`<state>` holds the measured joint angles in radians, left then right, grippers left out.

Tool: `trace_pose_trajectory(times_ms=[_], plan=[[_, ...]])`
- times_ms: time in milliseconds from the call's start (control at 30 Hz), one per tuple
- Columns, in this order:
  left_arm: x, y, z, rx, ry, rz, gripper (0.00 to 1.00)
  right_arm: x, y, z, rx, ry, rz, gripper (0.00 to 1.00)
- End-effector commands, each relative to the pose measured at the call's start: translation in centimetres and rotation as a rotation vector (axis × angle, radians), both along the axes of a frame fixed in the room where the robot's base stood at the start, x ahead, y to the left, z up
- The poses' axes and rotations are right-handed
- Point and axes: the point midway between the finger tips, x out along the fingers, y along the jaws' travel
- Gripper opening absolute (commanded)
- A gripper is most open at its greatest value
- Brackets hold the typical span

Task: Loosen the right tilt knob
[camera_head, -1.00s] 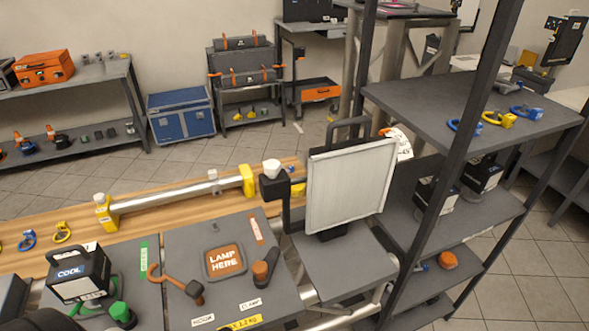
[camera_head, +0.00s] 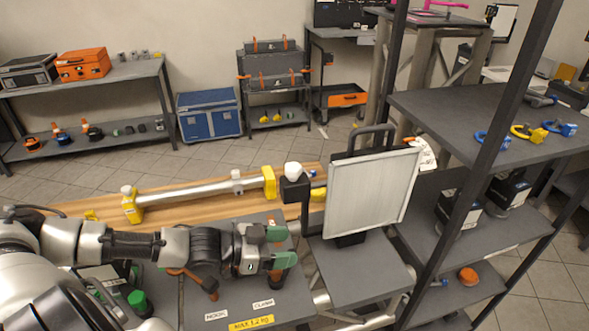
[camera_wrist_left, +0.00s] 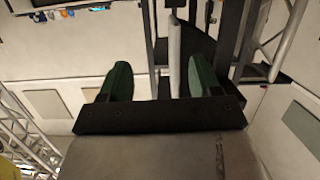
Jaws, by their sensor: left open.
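The lamp (camera_head: 371,193) is a pale flat panel in a dark frame, upright on a grey stand shelf. A black bracket block (camera_head: 295,188) with a white knob (camera_head: 293,169) stands left of it. I cannot make out the right tilt knob in any view. My left gripper (camera_head: 280,248) is open and empty, with green fingertips, below and left of the lamp. In the left wrist view the open green fingers (camera_wrist_left: 160,78) point toward a pale upright edge (camera_wrist_left: 174,55), probably the lamp's, which shows between them and looks apart from them. My right gripper is out of view.
A dark-posted shelf rack (camera_head: 470,115) stands close on the right. A grey board (camera_head: 285,305) with labels lies under my left arm, and an orange-handled tool (camera_head: 285,262) is partly hidden by the gripper. A silver tube (camera_head: 190,192) with yellow ends lies behind.

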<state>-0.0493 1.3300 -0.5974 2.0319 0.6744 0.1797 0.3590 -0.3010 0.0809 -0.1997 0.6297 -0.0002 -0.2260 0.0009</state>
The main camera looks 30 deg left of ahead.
Motion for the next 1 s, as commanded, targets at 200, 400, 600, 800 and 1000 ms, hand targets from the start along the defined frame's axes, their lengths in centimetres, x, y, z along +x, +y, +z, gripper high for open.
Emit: trace_pose_trajectory(times_ms=[200,400,600,800,1000], plan=[[1.5,7.6,7.8,-0.089,-0.135,0.007,0.64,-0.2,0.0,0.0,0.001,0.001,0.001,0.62],[1.6,10.8,12.1,-0.139,-0.213,0.015,0.64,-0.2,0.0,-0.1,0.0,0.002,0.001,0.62],[2.5,10.2,12.7,-0.152,-0.224,0.012,0.64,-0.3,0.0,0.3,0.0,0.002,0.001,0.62],[4.7,8.3,12.9,-0.153,-0.227,0.013,0.64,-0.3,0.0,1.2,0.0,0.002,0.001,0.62],[7.2,6.3,13.1,-0.152,-0.227,0.014,0.64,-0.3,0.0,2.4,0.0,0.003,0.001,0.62]])
